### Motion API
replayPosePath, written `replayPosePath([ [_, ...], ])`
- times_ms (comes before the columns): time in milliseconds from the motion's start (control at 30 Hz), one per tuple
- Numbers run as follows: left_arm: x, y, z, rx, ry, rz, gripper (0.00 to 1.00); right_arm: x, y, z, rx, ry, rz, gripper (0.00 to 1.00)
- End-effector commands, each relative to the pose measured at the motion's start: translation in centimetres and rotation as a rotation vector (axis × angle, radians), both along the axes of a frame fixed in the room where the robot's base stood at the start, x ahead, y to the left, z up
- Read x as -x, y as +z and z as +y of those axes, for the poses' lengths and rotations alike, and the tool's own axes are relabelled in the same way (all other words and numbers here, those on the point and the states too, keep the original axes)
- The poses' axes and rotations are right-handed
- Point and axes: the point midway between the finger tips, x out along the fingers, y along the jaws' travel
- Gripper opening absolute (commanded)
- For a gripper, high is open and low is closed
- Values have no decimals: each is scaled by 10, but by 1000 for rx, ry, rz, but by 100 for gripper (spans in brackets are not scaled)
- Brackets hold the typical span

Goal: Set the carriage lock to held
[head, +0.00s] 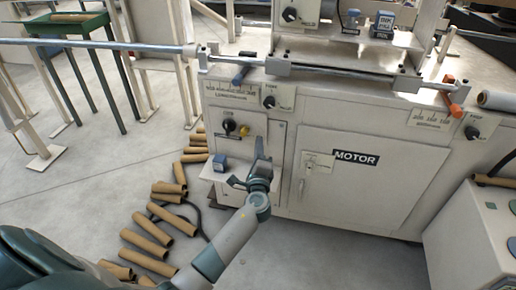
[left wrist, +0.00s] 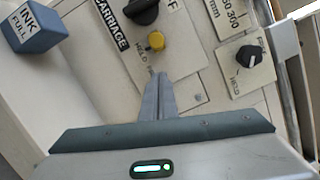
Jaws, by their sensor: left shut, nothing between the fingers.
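A plate on the winder's white front, beside the word CARRIAGE, carries a large black knob (left wrist: 140,10) and a small round yellow knob (left wrist: 156,41). Small lettering that looks like HELD is printed beside the yellow knob; the rest of the plate's lettering is cut off or hidden. In the head view the black knob (head: 229,126) and yellow knob (head: 244,130) sit left of the MOTOR door. My left gripper (head: 260,152) is in front of this panel, shut and empty. In the left wrist view its fingertips (left wrist: 158,78) are just below the yellow knob, seemingly apart from it. My right gripper is not in view.
A blue INK FULL box (left wrist: 36,26) stands on a small shelf left of the gripper. Another black knob (left wrist: 249,55) is on a plate to the right. The MOTOR door (head: 360,185) is shut. Several brown tubes (head: 175,190) lie on the floor.

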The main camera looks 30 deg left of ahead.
Motion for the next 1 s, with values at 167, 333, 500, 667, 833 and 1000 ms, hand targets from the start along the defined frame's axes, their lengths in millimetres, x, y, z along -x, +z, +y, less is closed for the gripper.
replayPosePath([
  [167,16,-4,-9,2,-2,2,0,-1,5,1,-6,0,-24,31],
  [333,43,-6,-22,1,-1,3,0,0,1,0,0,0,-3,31],
  [500,68,-8,-35,1,-1,2,0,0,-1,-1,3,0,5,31],
  [667,82,-9,-43,0,-2,1,0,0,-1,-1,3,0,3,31],
  [833,87,-10,-45,0,-1,2,0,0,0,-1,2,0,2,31],
  [1000,88,-9,-45,-1,-1,1,0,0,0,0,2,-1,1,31],
])
